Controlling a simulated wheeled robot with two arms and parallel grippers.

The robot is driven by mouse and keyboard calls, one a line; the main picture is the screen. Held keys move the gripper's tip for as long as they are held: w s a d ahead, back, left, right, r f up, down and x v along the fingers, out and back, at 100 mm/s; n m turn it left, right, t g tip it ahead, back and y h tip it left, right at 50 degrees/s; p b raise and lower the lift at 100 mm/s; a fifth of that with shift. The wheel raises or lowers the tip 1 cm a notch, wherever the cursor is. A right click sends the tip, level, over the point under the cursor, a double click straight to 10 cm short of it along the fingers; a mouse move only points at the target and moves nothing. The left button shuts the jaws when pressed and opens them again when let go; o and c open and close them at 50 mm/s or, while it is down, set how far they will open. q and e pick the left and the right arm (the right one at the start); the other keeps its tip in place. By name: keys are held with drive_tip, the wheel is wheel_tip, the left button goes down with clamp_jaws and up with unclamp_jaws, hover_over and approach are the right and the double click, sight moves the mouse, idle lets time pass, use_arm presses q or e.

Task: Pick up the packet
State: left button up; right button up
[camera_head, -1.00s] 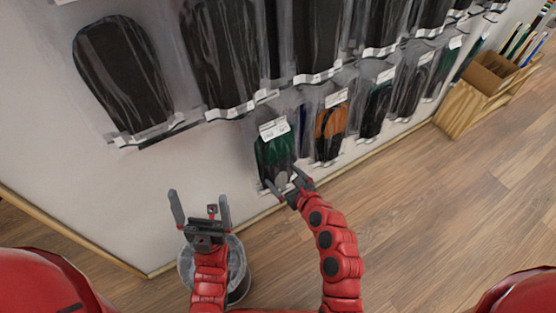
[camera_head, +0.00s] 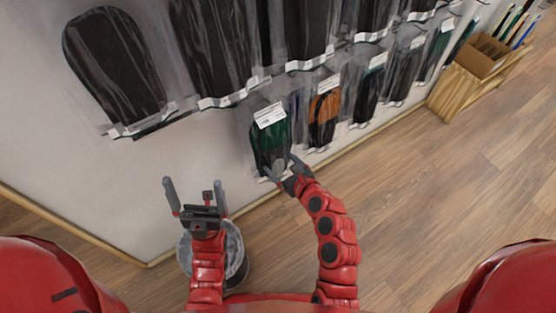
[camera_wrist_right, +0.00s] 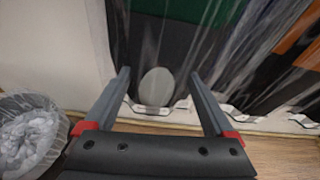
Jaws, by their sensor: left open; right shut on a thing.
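The packet (camera_head: 268,140) is a clear bag with a white label and a green and dark insole, hanging in the lower row on the wall. It also shows in the right wrist view (camera_wrist_right: 165,60), where its bottom edge lies between the fingers. My right gripper (camera_head: 281,168) is at the packet's bottom end and shut on it; in the right wrist view (camera_wrist_right: 160,88) the fingers stand on either side of the packet's lower part. My left gripper (camera_head: 195,190) is open and empty, to the left of the packet and above a bin.
A packet with an orange and black insole (camera_head: 323,120) hangs close to the right. Larger black insole packets (camera_head: 112,65) hang above. A bin with a white liner (camera_head: 235,258) stands on the floor below my left gripper. A wooden crate (camera_head: 465,85) stands at right. The wooden floor (camera_head: 440,190) is clear.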

drive_tip(key=s+d, duration=0.9)
drive_tip(key=s, duration=0.5)
drive_tip(key=shift+b, duration=0.4)
